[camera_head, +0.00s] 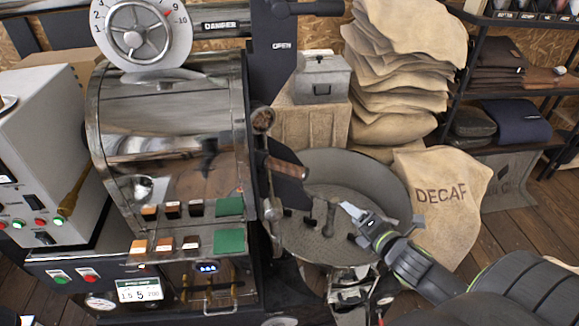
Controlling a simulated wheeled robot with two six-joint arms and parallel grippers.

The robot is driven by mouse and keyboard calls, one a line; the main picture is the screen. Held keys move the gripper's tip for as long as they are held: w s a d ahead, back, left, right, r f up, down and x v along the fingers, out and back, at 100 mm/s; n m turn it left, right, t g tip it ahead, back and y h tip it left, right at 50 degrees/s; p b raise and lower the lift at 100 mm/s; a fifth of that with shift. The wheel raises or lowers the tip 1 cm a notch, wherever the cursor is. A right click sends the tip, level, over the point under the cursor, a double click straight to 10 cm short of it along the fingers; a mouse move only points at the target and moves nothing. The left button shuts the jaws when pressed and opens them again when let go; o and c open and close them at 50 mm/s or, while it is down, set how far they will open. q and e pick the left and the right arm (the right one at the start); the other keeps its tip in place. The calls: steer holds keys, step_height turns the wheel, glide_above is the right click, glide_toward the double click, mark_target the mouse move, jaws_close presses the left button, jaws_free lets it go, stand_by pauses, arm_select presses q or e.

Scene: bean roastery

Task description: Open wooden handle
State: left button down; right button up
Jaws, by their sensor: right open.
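The wooden handle (286,168) is a brown bar that sticks out to the right from the front of the steel roaster drum (170,140), above the round cooling tray (345,165). My right gripper (353,221) reaches in from the lower right and is over the cooling tray. It is open with nothing seen between its fingers. It is apart from the handle, to the right of it and lower in the picture. My left gripper is not in view.
A round wooden knob (263,120) sits above the handle on the roaster front. A DECAF sack (444,195) stands right of the tray, near my right arm. Stacked burlap sacks (400,70) and a grey metal box (321,78) are behind. A shelf (510,95) stands at right.

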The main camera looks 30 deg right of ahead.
step_height(320, 180, up, 3)
steer(key=w+n+t+y, duration=0.2)
steer(key=n+y, duration=0.1)
steer(key=n, duration=0.5)
steer(key=n+g+y, duration=0.2)
steer(key=n+y, duration=0.6)
steer(key=n, duration=0.7)
glide_toward(307, 173)
steer(key=shift+n, duration=0.3)
steer(key=b+x, duration=0.2)
steer(key=b, duration=0.2)
steer(key=b+x, duration=0.2)
steer(key=b, duration=0.3)
steer(key=f+b+x, duration=0.1)
steer(key=b+x, duration=0.1)
steer(key=b, duration=0.2)
steer(key=shift+w, duration=0.1)
steer(key=shift+w+a+r+p, duration=0.1)
steer(key=shift+w+r+p, duration=0.15)
steer(key=shift+r+p, duration=0.25)
steer(key=p+x, duration=0.2)
steer(key=p, duration=0.1)
steer(key=shift+w+a+f, duration=0.15)
steer(key=shift+w+a, duration=0.05)
steer(key=p+x, duration=0.2)
steer(key=x, duration=0.1)
steer(key=shift+w+a+p, duration=0.2)
steer(key=shift+w+p, duration=0.15)
steer(key=shift+p+x, duration=0.3)
steer(key=shift+x, duration=0.6)
